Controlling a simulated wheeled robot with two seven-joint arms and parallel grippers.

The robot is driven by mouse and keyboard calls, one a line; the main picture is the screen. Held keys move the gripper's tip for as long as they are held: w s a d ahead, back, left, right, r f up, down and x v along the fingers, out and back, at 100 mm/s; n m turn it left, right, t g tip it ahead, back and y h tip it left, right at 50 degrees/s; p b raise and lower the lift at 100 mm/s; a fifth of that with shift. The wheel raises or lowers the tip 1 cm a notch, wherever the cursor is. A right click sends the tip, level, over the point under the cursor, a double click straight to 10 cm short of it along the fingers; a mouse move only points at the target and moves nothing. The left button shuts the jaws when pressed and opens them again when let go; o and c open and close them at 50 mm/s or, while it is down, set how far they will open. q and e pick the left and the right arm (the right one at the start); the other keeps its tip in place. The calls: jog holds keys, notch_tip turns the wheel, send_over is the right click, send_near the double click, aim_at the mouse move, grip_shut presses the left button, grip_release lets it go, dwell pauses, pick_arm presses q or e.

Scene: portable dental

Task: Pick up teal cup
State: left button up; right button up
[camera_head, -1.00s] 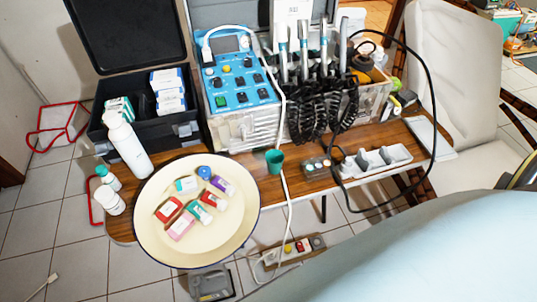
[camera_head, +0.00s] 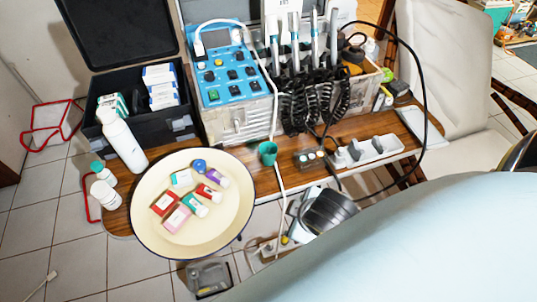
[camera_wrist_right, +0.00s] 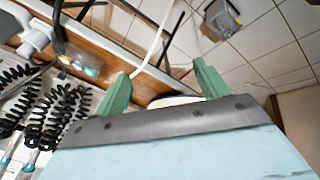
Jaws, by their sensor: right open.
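The teal cup (camera_head: 268,153) stands upright on the wooden table (camera_head: 290,177) in the head view, just right of the cream basin and in front of the blue-panelled unit. I cannot make the cup out in the right wrist view. In that view my right gripper (camera_wrist_right: 160,70) shows two green fingers spread apart with nothing between them. In the head view a dark and silver part of my right arm (camera_head: 328,211) shows below the table's front edge, right of and nearer than the cup. My left gripper is not in view.
The cream basin (camera_head: 150,224) holds several small bottles and boxes. A white power cable (camera_head: 279,193) hangs just right of the cup. A small dark control box (camera_head: 311,159) and a white holder (camera_head: 370,152) lie to its right. A large light-blue surface (camera_head: 430,230) fills the lower right.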

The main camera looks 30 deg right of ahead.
jog(key=w+d+r+n+t+h, duration=0.2)
jog(key=w+n+t, duration=0.3)
jog(key=n, duration=0.7)
jog(key=n+t+y, duration=0.3)
jog(key=n, duration=1.4)
send_near(273, 156)
jog(key=shift+a, duration=0.1)
jog(key=b+x, duration=0.1)
jog(key=x, duration=0.6)
jog(key=shift+f+b, duration=0.1)
jog(key=shift+b, duration=0.25)
jog(key=shift+w+f, duration=0.15)
jog(key=shift+w, duration=0.3)
jog(key=x, duration=0.2)
jog(key=b+x, duration=0.1)
jog(key=x, duration=0.1)
jog(key=shift+w+d, duration=0.2)
jog(key=shift+w, duration=0.25)
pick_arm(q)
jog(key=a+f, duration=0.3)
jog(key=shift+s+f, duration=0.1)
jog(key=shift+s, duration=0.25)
pick_arm(e)
jog(key=c, duration=1)
jog(key=shift+c, duration=0.2)
